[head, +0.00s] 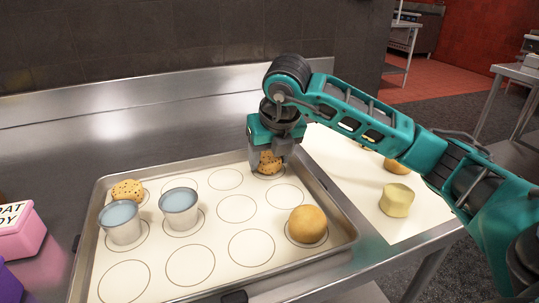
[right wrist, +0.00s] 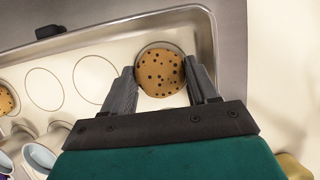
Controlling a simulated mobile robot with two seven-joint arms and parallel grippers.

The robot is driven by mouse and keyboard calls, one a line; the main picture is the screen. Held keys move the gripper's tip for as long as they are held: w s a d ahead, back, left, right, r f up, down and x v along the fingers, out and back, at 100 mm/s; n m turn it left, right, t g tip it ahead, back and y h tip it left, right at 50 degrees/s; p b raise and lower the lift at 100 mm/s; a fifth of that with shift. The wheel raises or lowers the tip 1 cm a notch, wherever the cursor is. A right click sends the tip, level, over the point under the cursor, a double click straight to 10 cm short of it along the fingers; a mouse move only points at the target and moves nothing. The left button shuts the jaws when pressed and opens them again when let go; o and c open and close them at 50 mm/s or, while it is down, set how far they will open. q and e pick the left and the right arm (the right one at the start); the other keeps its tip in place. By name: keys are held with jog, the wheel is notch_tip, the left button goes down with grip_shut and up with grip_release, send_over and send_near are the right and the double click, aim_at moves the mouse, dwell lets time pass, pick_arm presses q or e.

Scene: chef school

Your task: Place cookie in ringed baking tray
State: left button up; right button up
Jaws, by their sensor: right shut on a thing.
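A chocolate-chip cookie (head: 268,163) is between the fingers of my right gripper (head: 267,160), which is shut on it. It also shows in the right wrist view (right wrist: 160,72), over a printed ring in the tray's corner. The baking tray (head: 345,232) has a pale liner with several rings. In the head view, the cookie is at the tray's far right ring; I cannot tell whether it touches the liner. Another chip cookie (head: 127,191) sits in the far left ring. My left gripper is not in view.
On the tray, two metal cups (head: 124,229) (head: 180,216) with bluish contents stand at the left and a round bun (head: 307,224) at the right. A pale board (head: 350,193) right of the tray holds a yellowish lump (head: 397,200). A pink box (head: 22,236) is at the left edge.

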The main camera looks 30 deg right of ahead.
jog(key=shift+f, duration=0.25)
jog(key=o, duration=1)
jog(key=shift+r, duration=0.1)
jog(key=shift+o, duration=0.2)
jog(key=p+v, duration=0.2)
jog(key=v, duration=1)
jog(key=shift+r, duration=0.15)
